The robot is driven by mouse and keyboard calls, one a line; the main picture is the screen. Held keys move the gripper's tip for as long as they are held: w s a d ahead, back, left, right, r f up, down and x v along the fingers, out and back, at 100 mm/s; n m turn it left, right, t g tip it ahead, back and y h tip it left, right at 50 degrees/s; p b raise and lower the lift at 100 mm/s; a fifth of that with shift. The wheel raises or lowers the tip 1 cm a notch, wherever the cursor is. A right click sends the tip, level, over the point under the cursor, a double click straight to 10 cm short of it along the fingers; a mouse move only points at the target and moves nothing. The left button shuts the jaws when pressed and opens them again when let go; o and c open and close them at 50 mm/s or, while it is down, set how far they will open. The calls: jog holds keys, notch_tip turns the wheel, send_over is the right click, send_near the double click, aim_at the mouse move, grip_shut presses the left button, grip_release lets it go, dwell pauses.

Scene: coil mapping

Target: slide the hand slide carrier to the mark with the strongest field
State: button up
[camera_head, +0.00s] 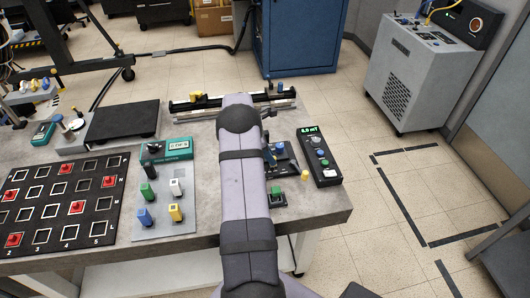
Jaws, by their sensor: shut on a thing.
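A long black and silver slide rail (215,103) lies along the far edge of the bench. A yellow part (196,97) sits near its left end, and a small blue knob (279,86) stands near its right end. My arm rises from the bottom and covers the middle of the rail. My gripper is hidden behind the arm, so I cannot see its jaws or what they touch. I cannot pick out the hand slide carrier or the marks with certainty. A black meter (319,156) right of the arm has a green display in mT, its digits too small to be sure of.
A black board (112,203) with white squares and several red pieces lies at left. Beside it are a grey panel (181,224) with coloured knobs and a teal display box (166,150). A black flat plate (122,121) stands behind. A small yellow cylinder (304,175) is near the meter.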

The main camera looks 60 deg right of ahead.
dwell(0.8)
jog(key=o, duration=0.8)
jog(key=shift+r+p, duration=2.75)
jog(key=shift+r, duration=0.75)
